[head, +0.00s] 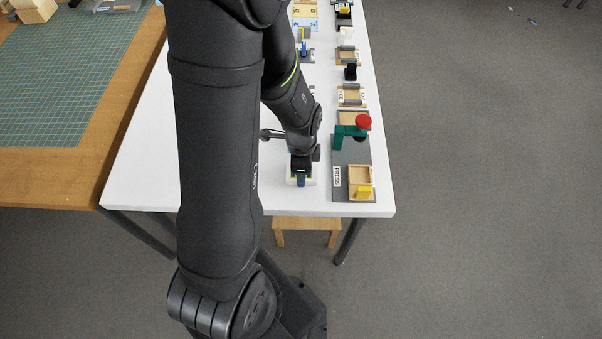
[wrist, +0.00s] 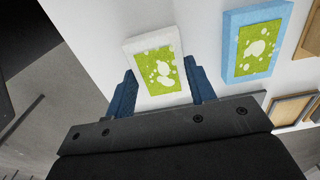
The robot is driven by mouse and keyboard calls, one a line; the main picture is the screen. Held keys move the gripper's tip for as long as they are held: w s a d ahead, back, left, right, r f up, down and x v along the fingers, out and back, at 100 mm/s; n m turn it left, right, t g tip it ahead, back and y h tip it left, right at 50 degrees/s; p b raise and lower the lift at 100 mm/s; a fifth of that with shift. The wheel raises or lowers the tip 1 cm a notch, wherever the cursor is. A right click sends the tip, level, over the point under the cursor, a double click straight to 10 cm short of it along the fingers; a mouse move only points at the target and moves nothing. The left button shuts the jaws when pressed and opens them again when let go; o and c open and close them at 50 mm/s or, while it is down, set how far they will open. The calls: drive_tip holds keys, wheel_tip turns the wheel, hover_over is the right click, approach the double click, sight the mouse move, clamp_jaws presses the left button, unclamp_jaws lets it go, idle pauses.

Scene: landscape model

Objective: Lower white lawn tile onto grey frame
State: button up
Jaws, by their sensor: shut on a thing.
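The white lawn tile (wrist: 157,65) has a white border and a green top with white blotches. It sits between the two blue fingers of my gripper (wrist: 160,92) in the wrist view, one finger at each side of its near part. My gripper is shut on it. In the head view my gripper (head: 301,179) is low over the front part of the white table, with white edges of the tile showing around it. I cannot tell whether the tile touches anything below. I cannot make out the grey frame for certain; my gripper may hide it.
A blue-bordered lawn tile (wrist: 255,42) lies right of the white one. On the white table (head: 230,195), a grey press board (head: 342,160) with a green and red press stands right of my gripper. Several small trays and blocks line the right side behind it.

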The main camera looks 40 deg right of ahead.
drive_tip(key=shift+r, duration=2.5)
